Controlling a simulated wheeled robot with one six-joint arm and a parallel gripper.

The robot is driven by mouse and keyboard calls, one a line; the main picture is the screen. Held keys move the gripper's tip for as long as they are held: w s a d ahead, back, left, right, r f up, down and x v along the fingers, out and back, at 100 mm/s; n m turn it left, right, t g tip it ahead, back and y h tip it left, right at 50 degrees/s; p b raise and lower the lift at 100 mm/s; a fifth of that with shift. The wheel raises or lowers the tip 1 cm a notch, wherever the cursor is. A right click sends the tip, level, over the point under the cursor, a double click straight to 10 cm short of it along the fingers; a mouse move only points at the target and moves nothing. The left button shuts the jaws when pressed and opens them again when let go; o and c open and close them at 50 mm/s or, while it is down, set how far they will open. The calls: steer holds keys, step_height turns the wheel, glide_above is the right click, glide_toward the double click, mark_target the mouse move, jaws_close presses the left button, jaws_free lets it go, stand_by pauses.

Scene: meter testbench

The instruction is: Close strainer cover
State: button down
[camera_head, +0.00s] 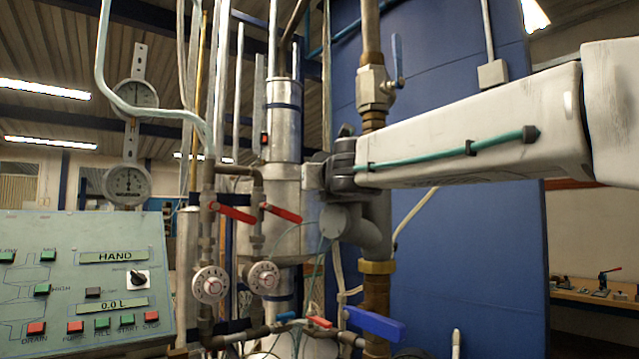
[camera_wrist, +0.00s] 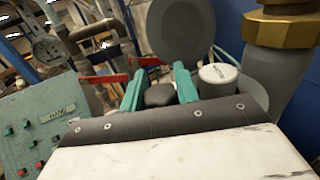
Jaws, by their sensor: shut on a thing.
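The strainer (camera_head: 375,222) is a grey fitting on the vertical pipe, above a brass nut. In the wrist view the cover (camera_wrist: 181,28) is a large grey disc just beyond the fingertips. The two teal fingers of my gripper (camera_wrist: 157,72) reach to its lower edge and are shut on it; the exact contact is hard to see. I cannot tell how far the cover stands from its seat.
Red-handled valves (camera_head: 236,214) and two white dials are left of the strainer. A blue lever (camera_head: 375,325) sticks out below it. A control panel (camera_head: 80,285) stands at the left. A blue wall panel (camera_head: 470,250) is behind my arm.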

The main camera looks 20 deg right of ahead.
steer(key=shift+f, duration=0.3)
steer(key=c, duration=1.3)
jaws_free()
steer(key=shift+r, duration=0.1)
steer(key=shift+s, duration=0.15)
steer(key=s, duration=0.7)
steer(key=shift+s, duration=0.3)
